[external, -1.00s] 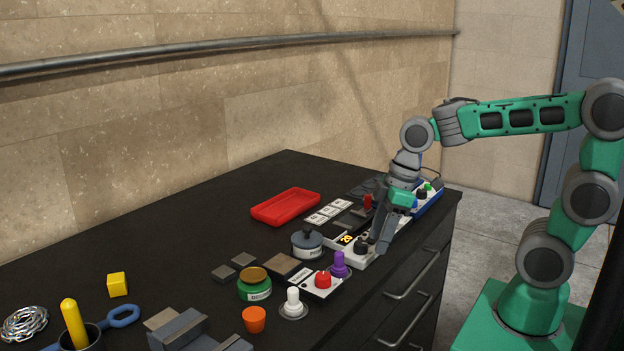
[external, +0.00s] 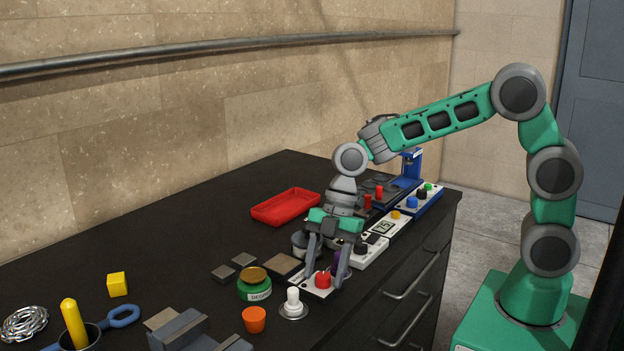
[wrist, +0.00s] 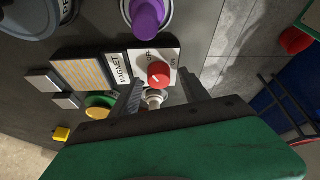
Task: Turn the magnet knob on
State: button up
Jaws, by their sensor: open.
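The magnet knob (wrist: 158,74) is a red round knob on a white plate (wrist: 166,53) marked MAGNET, with OFF and a second, less clear label. In the wrist view its pale pointer mark is small and its setting is hard to tell. The knob also shows in the external view (external: 323,280). My gripper (external: 326,284) is open, pointing down, with its fingers on either side of the red knob. In the wrist view my gripper (wrist: 163,92) has its fingertips near the knob's lower side. I cannot tell whether they touch it.
A purple knob (wrist: 147,16) stands close beside the plate. A white knob (external: 293,303), an orange cup (external: 254,319) and a green jar (external: 254,286) stand nearby. A red tray (external: 286,206) lies farther back. The table's drawer edge is close on the right.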

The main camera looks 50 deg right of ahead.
jog(key=shift+c, duration=0.4)
grip_shut()
jog(key=shift+m+b, duration=0.3)
jog(key=shift+m, duration=0.1)
jog(key=m+t+b, duration=0.1)
jog(key=m+b, duration=0.1)
jog(key=m, duration=0.1)
jog(key=shift+s+f+t, duration=0.1)
jog(key=shift+t, duration=0.2)
jog(key=m+b, duration=0.1)
jog(key=m, duration=0.1)
jog(key=m+t+h+b, duration=0.1)
jog(key=m+b, duration=0.1)
jog(key=m, duration=0.1)
jog(key=shift+s+a+t, duration=0.1)
jog(key=shift+a+t, duration=0.05)
jog(key=shift+t, duration=0.15)
jog(key=m, duration=0.2)
jog(key=m+t+h+b, duration=0.1)
jog(key=m, duration=0.1)
jog(key=shift+a+m+h, duration=0.1)
jog(key=shift+m+h, duration=0.2)
jog(key=shift+m+t+h, duration=0.3)
jog(key=shift+m+h, duration=0.5)
jog(key=shift+m, duration=1.4)
